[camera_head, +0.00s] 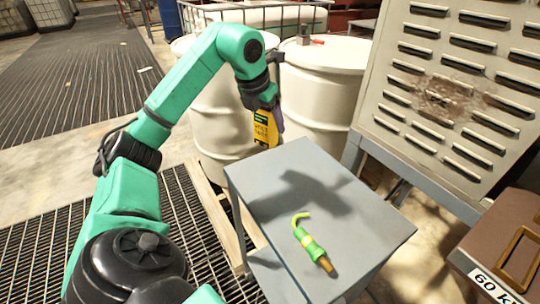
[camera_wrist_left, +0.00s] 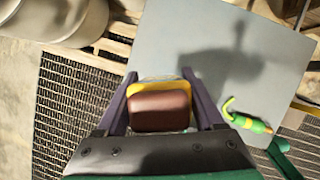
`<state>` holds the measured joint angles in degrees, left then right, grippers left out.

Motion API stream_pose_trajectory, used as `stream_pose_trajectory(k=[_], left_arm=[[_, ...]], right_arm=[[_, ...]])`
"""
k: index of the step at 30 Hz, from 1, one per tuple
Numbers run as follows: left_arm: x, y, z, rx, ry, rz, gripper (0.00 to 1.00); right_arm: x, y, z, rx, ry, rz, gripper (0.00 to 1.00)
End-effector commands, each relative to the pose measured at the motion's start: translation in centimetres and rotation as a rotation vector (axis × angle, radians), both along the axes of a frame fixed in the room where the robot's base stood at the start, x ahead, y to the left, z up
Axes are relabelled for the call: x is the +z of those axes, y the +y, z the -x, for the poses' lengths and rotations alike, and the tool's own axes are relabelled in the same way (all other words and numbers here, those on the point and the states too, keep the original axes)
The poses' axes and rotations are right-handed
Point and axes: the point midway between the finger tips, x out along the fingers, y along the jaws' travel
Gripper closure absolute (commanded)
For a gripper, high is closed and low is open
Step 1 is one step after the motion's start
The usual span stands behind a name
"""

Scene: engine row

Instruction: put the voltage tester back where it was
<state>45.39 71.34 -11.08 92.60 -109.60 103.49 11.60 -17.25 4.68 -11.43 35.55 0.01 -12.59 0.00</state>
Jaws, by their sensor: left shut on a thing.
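My left gripper (camera_head: 262,100) is shut on a yellow block-shaped device with dark lettering, which looks like the voltage tester (camera_head: 265,128). It hangs below the jaws, in the air by the far left edge of the grey table (camera_head: 330,180). In the left wrist view, the tester (camera_wrist_left: 160,106) shows a yellow rim and a dark red-brown end between the two fingers (camera_wrist_left: 158,78). A green and yellow tool with a hooked end (camera_head: 311,246) lies on the table, apart from the gripper. My right gripper is not in view.
White drums (camera_head: 322,95) stand behind the table. A grey slotted panel (camera_head: 450,90) rises at the right, with a brown box (camera_head: 505,245) at the lower right. The tabletop around the green tool is clear. Metal grating (camera_head: 40,250) covers the floor at left.

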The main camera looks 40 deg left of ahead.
Motion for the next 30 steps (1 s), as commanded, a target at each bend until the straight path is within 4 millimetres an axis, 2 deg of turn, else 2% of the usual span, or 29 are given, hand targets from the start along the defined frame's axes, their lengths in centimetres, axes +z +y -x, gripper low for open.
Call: stream_pose_trajectory(k=[1,4,13,15,24,25,27,30], left_arm=[[-2.5,0.0,0.1,-0.001,0.007,-0.002,1.0],[-5.6,-0.1,0.1,-0.004,0.007,-0.001,1.0],[-10.8,-0.1,0.0,-0.004,0.003,0.002,1.0],[-11.5,-0.1,0.0,-0.004,0.0,0.002,1.0],[-11.9,-0.1,-0.1,-0.004,-0.002,0.0,1.0],[-11.8,-0.1,-0.1,-0.004,0.0,0.001,0.23],[-11.8,-0.1,-0.1,-0.004,0.0,0.002,0.0],[-11.8,-0.1,0.0,-0.004,0.0,0.002,0.0]], right_arm=[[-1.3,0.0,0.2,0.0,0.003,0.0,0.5],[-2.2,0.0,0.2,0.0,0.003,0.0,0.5],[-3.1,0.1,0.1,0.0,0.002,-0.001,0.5],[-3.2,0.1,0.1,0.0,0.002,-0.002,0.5],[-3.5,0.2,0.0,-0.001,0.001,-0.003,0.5],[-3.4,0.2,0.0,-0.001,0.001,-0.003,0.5],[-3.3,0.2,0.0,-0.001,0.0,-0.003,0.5],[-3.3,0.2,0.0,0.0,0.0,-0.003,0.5]])
